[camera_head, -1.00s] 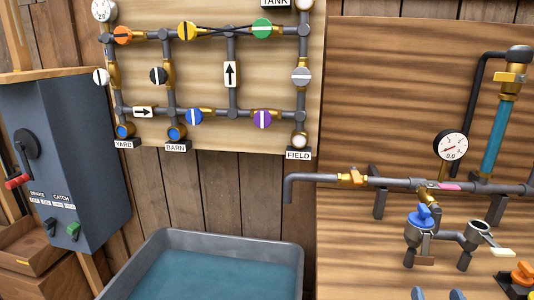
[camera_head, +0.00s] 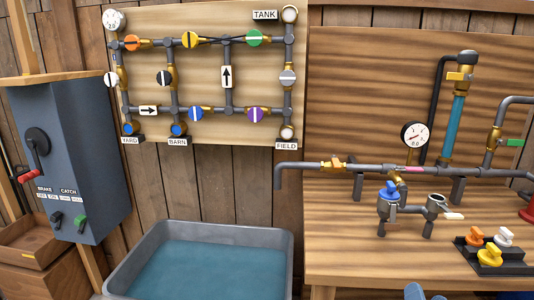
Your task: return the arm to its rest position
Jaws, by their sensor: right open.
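My right gripper (camera_head: 427,294) shows only as blue fingertips at the bottom edge of the head view, in front of the wooden bench. The fingertips are apart and nothing shows between them. The rest of the gripper and its arm are below the frame. My left gripper is not in view.
The wooden bench (camera_head: 350,235) carries a pipe with a gauge (camera_head: 415,135), a blue-handled valve (camera_head: 389,196) and a black tray (camera_head: 512,266) of coloured knobs. A water-filled trough (camera_head: 292,250) stands left of it. A grey lever box (camera_head: 75,150) is at far left.

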